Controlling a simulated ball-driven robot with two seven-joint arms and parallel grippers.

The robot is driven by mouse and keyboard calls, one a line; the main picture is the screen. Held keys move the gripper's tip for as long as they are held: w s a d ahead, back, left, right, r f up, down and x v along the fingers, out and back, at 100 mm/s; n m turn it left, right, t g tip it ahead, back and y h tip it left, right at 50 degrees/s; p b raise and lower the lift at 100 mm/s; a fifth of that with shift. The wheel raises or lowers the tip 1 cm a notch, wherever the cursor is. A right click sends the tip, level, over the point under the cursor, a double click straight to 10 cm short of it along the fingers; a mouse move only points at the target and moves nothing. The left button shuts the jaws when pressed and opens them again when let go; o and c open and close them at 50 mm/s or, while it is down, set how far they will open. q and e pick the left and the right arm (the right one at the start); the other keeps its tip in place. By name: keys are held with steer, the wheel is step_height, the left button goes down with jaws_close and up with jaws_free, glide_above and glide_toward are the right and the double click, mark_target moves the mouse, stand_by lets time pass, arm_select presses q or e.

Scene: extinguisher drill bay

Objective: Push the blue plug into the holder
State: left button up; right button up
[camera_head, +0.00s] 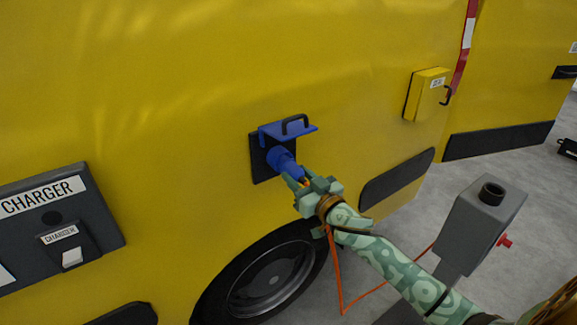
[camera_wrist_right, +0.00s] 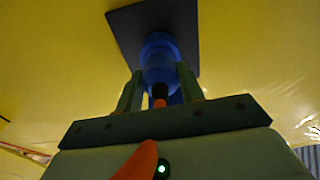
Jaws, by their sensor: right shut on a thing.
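The blue plug (camera_head: 283,161) is at the dark square inlet plate (camera_head: 259,163) on the yellow vehicle side, below a raised blue lid (camera_head: 290,130). Its front end meets the inlet; how deep it sits is hidden. My right gripper (camera_head: 303,184) is shut on the plug's rear. In the right wrist view the plug (camera_wrist_right: 159,56) lies between the two fingers (camera_wrist_right: 159,88), with the dark plate (camera_wrist_right: 125,25) behind it. A grey post with a black round opening (camera_head: 491,193), apparently the holder, stands at the right, its opening empty. My left gripper is out of view.
An orange cable (camera_head: 338,275) hangs from the plug's rear and runs toward the post. A wheel (camera_head: 270,280) is below the inlet. A grey charger panel (camera_head: 90,205) is at left, a yellow box (camera_head: 424,95) at upper right. Grey floor (camera_head: 540,205) is open around the post.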

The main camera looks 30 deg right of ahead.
steer(key=shift+s+d+f+p, duration=0.15)
steer(key=shift+s+p, duration=0.5)
steer(key=shift+s, duration=1.25)
steer(key=shift+s+p, duration=0.4)
steer(key=shift+s, duration=0.4)
steer(key=shift+s+d+p, duration=0.15)
steer(key=shift+s+p, duration=0.2)
steer(key=shift+s, duration=0.8)
steer(key=shift+f, duration=0.1)
